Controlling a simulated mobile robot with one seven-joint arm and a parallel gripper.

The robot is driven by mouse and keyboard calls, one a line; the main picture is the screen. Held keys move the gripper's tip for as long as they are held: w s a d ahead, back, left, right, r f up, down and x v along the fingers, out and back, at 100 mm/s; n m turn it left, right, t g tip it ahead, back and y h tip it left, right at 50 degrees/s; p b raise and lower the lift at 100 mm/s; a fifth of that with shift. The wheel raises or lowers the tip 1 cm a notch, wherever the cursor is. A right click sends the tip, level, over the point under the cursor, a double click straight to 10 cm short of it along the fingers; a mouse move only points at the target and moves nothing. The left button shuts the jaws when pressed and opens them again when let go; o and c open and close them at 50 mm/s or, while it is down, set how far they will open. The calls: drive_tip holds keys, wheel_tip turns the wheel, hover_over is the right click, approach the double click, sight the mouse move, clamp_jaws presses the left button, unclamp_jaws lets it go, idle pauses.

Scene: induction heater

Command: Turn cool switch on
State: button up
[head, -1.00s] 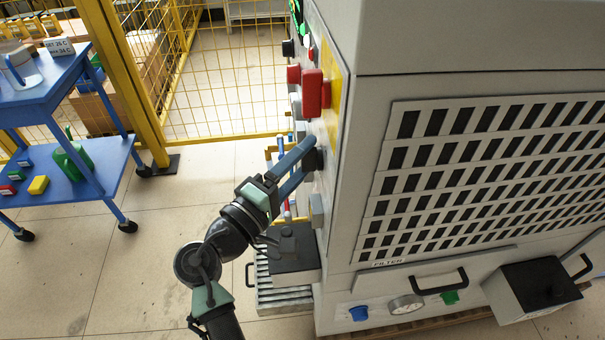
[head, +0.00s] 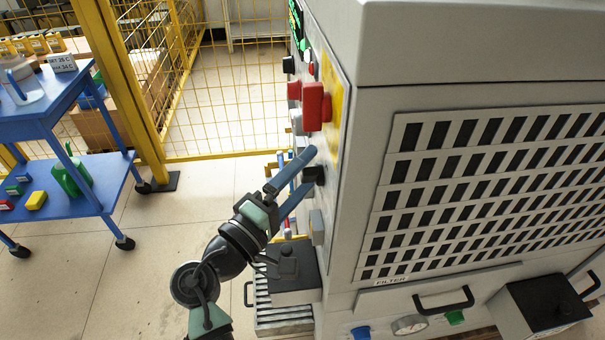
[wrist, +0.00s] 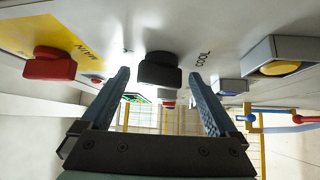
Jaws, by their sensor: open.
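The cool switch is a black knob (wrist: 160,70) on the machine's panel, beside the printed word COOL in the wrist view. In the head view the black knob (head: 314,174) sits below the large red switch. My gripper (head: 305,168) is open with its blue fingers pointing at the panel. In the wrist view my gripper (wrist: 163,85) has one finger on each side of the knob, with gaps showing on both sides. The fingers do not appear to touch it. The knob's setting is hard to read.
A red main switch (wrist: 48,64) is left of the knob in the wrist view. A grey box with a yellow button (wrist: 275,68) is at right. A yellow fence (head: 230,90) and a blue cart (head: 60,190) stand left in the head view.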

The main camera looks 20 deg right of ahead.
drive_tip(key=shift+a, duration=0.1)
drive_tip(key=v, duration=1.2)
drive_tip(key=shift+s+a+p, duration=0.2)
drive_tip(key=shift+a+p, duration=0.15)
drive_tip(key=shift+a+f, duration=0.1)
